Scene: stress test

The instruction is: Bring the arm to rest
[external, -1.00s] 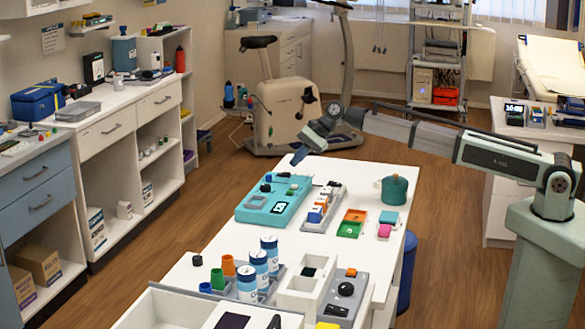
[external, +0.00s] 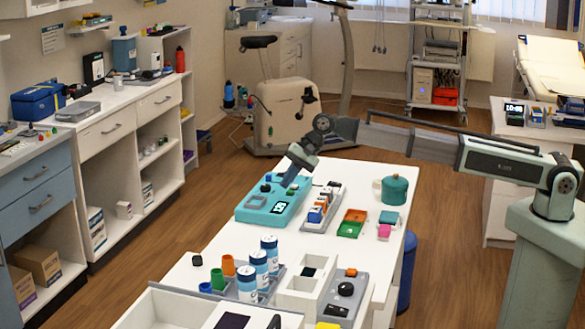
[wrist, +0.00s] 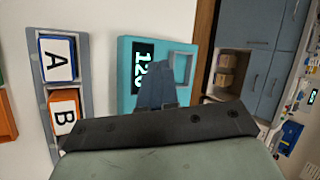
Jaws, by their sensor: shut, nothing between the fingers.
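My arm reaches from its base at the right across the back of the white table (external: 345,262). My gripper (external: 288,183) points down and left over the teal device (external: 264,210), which has a lit number display. In the wrist view my gripper (wrist: 156,72) has its fingers together, with nothing seen between them. The teal device (wrist: 128,70) lies behind the fingertips there. I cannot tell whether the fingertips touch it.
A grey tray (external: 309,228) with lettered blocks stands right of the teal device. Orange and green trays, a teal pot (external: 391,190) and small blocks lie further right. White-and-blue cans (external: 269,250) and a joystick box (external: 343,296) stand in front.

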